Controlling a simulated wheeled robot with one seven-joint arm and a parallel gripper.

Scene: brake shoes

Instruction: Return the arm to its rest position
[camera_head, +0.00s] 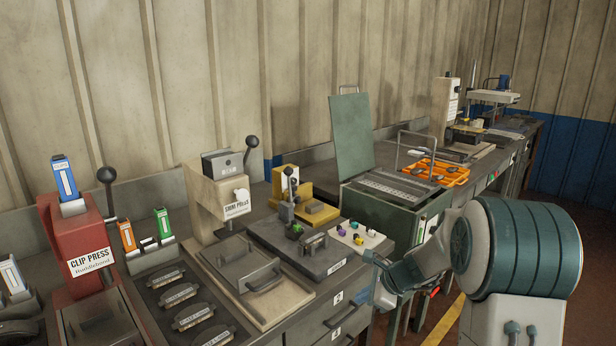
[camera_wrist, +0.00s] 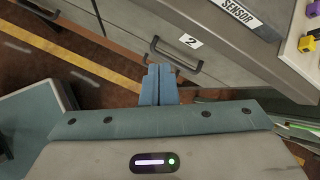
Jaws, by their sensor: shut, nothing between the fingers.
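My gripper (camera_wrist: 159,86) shows in the wrist view with its two blue-grey fingers pressed together and nothing between them. It points at the front of the workbench, close to the dark handle (camera_wrist: 176,58) of the drawer marked 2. I cannot tell whether the fingertips touch the handle. In the head view my arm (camera_head: 425,262) is folded at the lower right, in front of the bench, and the gripper's fingers cannot be made out there.
The floor (camera_wrist: 60,60) with yellow lines is clear beside the bench.

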